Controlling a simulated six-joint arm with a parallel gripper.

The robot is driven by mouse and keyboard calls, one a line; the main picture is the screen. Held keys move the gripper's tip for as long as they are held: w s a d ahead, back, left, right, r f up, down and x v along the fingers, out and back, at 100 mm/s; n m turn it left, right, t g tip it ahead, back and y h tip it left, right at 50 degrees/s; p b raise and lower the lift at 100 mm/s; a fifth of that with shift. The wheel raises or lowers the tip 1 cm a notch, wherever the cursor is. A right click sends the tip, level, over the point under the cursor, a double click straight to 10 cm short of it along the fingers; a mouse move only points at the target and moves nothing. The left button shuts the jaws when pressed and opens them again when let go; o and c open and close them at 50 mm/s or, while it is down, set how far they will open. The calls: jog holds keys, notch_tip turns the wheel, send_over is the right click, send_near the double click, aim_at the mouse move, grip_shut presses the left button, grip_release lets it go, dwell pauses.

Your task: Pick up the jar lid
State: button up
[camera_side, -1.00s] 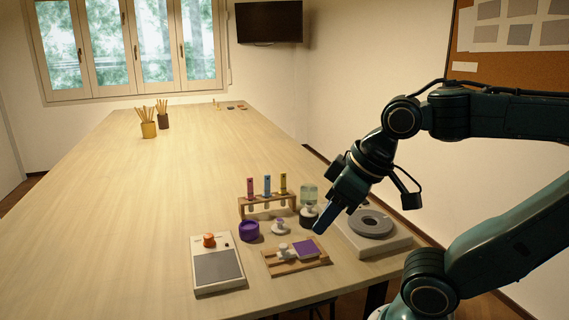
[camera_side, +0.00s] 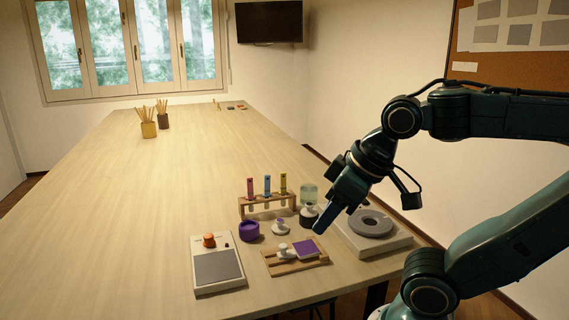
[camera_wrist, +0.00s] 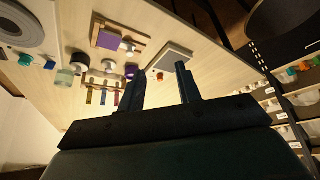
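What looks like the jar lid, a small pale disc with a purple knob (camera_side: 281,227), lies on the table between the purple pot (camera_side: 249,231) and the dark jar with a white top (camera_side: 308,215). In the wrist view the lid (camera_wrist: 109,66) shows left of the fingers, close to the purple pot (camera_wrist: 131,72). My gripper (camera_side: 321,229) is above the table, to the right of the lid in the side view. In the wrist view its two fingers (camera_wrist: 160,70) stand apart with nothing between them.
A rack with several coloured tubes (camera_side: 267,208) stands behind the lid. In front is a wooden board with a purple tile (camera_side: 307,248). A balance-like box with an orange knob (camera_side: 218,270) is at left, a device with a grey ring (camera_side: 371,224) at right. The far table is mostly clear.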

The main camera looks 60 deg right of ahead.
jog(key=o, duration=0.8)
jog(key=shift+o, duration=0.2)
jog(key=w+d+r+m+g, duration=0.2)
jog(key=w+d+m+g, duration=0.1)
jog(key=w+d+m, duration=0.75)
jog(key=w+d+f+m+g, duration=0.2)
jog(key=w+d+f+m, duration=0.5)
jog(key=w+d, duration=0.2)
jog(key=shift+w+d+g, duration=0.3)
jog(key=shift+d, duration=0.3)
jog(key=shift+m, duration=0.25)
